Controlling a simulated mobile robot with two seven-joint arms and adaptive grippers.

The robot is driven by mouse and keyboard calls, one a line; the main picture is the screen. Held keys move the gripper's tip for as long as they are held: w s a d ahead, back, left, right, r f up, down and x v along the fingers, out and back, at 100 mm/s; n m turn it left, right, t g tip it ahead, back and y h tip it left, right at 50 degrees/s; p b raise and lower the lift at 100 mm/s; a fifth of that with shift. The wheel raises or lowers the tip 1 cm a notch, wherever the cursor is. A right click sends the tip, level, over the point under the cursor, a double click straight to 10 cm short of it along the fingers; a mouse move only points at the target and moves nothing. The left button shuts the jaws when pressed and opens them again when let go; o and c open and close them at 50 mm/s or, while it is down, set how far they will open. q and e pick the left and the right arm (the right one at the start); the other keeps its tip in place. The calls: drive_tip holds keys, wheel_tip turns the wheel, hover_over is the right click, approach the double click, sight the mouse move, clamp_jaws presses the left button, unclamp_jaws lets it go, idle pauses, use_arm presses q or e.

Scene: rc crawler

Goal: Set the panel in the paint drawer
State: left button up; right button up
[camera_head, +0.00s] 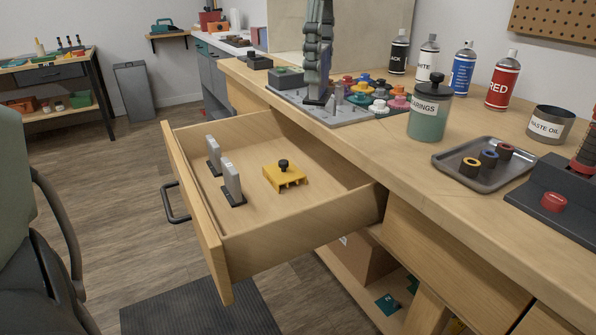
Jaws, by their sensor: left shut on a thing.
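The paint drawer (262,235) is pulled open from the bench. The yellow panel (285,177), with a black knob on top, lies flat on the drawer floor, toward its right side. My left gripper (316,92) points down over the bench top behind the drawer, away from the panel. Its fingers are close together; what they hold is too hidden to make out. My right gripper is out of view.
Coloured knobbed pieces (372,92) crowd a grey mat beside the left gripper. The bearings jar (428,118), paint cans (502,80) and a grey tray (478,182) stand farther right. The drawer handle (172,208) sticks out left. Much of the drawer floor is clear.

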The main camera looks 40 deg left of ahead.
use_arm(q)
wheel_tip(320, 180, down, 19)
drive_tip(key=b, duration=0.2)
drive_tip(key=o, duration=0.9)
drive_tip(key=shift+s+r, duration=0.1)
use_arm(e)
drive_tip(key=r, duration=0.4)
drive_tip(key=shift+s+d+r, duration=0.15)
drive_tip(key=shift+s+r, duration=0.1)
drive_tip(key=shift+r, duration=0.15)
